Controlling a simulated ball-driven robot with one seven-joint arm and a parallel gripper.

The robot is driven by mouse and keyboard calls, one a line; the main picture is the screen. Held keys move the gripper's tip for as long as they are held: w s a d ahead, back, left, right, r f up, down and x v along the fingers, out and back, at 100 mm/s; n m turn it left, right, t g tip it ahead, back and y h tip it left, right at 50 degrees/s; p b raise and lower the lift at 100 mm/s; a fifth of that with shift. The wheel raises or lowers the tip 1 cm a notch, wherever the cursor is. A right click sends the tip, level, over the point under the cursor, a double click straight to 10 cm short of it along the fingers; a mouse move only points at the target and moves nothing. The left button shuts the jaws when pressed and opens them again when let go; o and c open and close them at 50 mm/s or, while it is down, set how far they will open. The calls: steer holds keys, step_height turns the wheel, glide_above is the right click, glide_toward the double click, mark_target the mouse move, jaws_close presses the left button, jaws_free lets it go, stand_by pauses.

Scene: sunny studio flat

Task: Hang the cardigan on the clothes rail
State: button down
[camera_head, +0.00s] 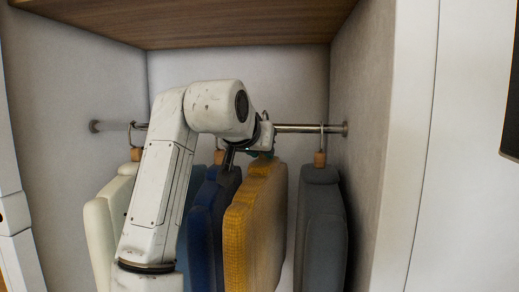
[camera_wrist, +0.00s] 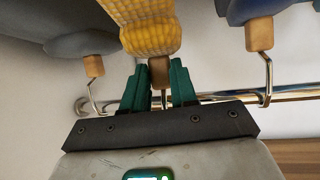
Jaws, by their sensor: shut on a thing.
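The cardigan is a mustard-yellow knitted garment (camera_head: 256,215) on a hanger, hanging upright among the other clothes. It also shows at the top of the wrist view (camera_wrist: 150,30). My gripper (camera_wrist: 158,75) has its green fingers shut on the wooden hanger neck (camera_wrist: 159,72) just above the cardigan's shoulders. The metal hook (camera_wrist: 163,100) runs from the neck towards the rail, partly hidden by my gripper. The clothes rail (camera_head: 300,128) is a metal bar crossing the alcove. The hook is at the rail, but I cannot tell whether it bears on it.
A grey garment (camera_head: 320,220) hangs to the right, with a gap beside the cardigan. A dark blue garment (camera_head: 208,225) is close on the left, and a cream garment (camera_head: 103,225) hangs further left. A wooden shelf (camera_head: 230,25) is above; alcove walls close both sides.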

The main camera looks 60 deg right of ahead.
mark_target(260, 156)
steer(key=shift+w+d+r+p, duration=0.1)
steer(key=shift+w+d+p, duration=0.25)
steer(key=shift+d, duration=0.5)
steer(key=shift+w+d+p, duration=0.2)
steer(key=shift+d+p, duration=0.1)
steer(key=shift+d, duration=0.55)
steer(key=shift+p, duration=0.4)
stand_by(0.3)
steer(key=shift+f+b, duration=0.5)
steer(key=shift+f, duration=0.95)
stand_by(0.9)
steer(key=c, duration=0.8)
jaws_free()
steer(key=b+v, duration=0.2)
steer(key=v, duration=0.8)
steer(key=shift+a+r, duration=0.15)
steer(key=shift+a, duration=0.25)
steer(key=shift+a, duration=0.1)
